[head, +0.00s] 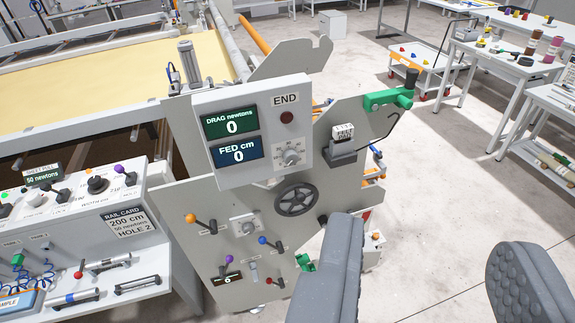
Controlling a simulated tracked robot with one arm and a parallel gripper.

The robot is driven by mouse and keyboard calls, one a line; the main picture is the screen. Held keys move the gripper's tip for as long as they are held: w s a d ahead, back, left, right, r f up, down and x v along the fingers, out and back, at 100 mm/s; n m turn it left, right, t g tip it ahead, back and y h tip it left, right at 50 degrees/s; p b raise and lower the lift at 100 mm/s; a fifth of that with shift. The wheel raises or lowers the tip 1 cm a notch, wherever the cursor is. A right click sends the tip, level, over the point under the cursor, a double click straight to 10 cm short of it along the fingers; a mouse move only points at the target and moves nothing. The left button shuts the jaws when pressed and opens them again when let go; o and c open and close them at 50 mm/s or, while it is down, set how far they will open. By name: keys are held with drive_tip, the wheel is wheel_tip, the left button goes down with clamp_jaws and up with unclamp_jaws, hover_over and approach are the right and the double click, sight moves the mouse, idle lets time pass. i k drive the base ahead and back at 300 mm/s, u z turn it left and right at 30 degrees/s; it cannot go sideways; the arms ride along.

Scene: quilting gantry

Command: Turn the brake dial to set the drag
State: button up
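A grey panel (205,112) on the machine's end plate reads "DRAG newtons 0" on a green display (231,122) and "FED cm 0" on a blue display (237,152). A light grey round dial (291,155) with marks around it sits right of the blue display, under a dark red END button or lamp (287,117). Another small dial (245,228) sits lower on the plate; I cannot read which is labelled brake. My gripper (430,235) is open and empty, its grey padded fingers low and right of the dials, touching neither.
A dark handwheel (297,199) and several coloured-knob levers, one orange (190,218), surround the lower dial. A control desk (70,265) with a 200 cm rail card (125,222) stands left. Open floor (440,170) lies right, before the tables.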

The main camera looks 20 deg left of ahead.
sight(290, 157)
drive_tip(key=u, duration=0.05)
drive_tip(key=i, duration=0.9)
drive_tip(key=z, duration=0.1)
